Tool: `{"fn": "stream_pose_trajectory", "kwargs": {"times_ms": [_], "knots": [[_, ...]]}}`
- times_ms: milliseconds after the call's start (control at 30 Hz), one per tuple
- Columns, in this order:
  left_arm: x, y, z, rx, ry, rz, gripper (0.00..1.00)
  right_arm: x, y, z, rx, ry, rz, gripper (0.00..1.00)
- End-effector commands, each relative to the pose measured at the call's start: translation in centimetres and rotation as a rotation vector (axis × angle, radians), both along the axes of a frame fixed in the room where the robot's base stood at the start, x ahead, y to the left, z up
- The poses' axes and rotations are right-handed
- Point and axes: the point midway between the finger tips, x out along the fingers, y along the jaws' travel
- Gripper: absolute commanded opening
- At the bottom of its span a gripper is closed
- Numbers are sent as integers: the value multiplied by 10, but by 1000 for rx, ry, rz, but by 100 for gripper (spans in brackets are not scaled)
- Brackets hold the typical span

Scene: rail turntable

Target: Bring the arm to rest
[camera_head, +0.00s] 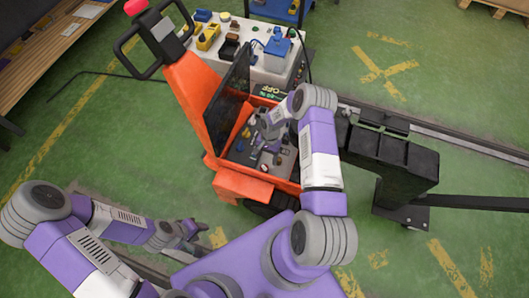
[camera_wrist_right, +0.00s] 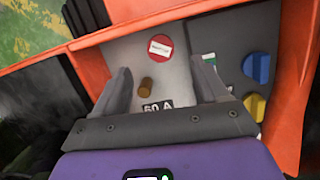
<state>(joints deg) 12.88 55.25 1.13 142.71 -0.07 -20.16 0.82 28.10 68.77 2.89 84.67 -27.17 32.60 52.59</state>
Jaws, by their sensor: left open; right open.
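My right arm (camera_head: 320,150) reaches over the orange cart (camera_head: 188,88). Its gripper (camera_head: 255,140) is inside the cart's open compartment, over a grey panel. In the right wrist view the gripper (camera_wrist_right: 163,82) is open, with its fingers apart over the panel (camera_wrist_right: 180,75). A brown knob (camera_wrist_right: 147,84) shows between the fingers; I cannot tell how near they are to it. My left gripper (camera_head: 192,232) is low at the left, over the green floor, away from the cart. Its jaws are small in view but look open and empty.
The panel carries a red round label (camera_wrist_right: 160,47), a blue knob (camera_wrist_right: 256,67) and a yellow knob (camera_wrist_right: 254,106). Orange walls and a raised dark lid (camera_head: 228,98) border the compartment. A black rail piece (camera_head: 390,155) stands right of my right arm.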

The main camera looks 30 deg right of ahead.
Motion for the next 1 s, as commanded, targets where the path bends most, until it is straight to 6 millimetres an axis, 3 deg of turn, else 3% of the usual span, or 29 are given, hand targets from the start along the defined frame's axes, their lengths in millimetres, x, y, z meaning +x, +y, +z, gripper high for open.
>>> {"fn": "stream_pose_trajectory", "kwargs": {"times_ms": [367, 467, 667, 800, 1000], "knots": [[0, 0, 2, 0, 0, 0, 43, -2, 8, 3, 14, -8, 20, 73], [0, 0, 8, 0, 0, 0, 43, -9, 28, 12, 52, -36, 70, 73], [0, 0, 26, 0, 0, 0, 43, -40, 91, 45, 157, -135, 235, 73], [0, 0, 38, 0, 0, 0, 43, -68, 127, 72, 203, -208, 347, 73], [0, 0, 54, 0, 0, 0, 43, -116, 163, 114, 225, -295, 497, 73]]}}
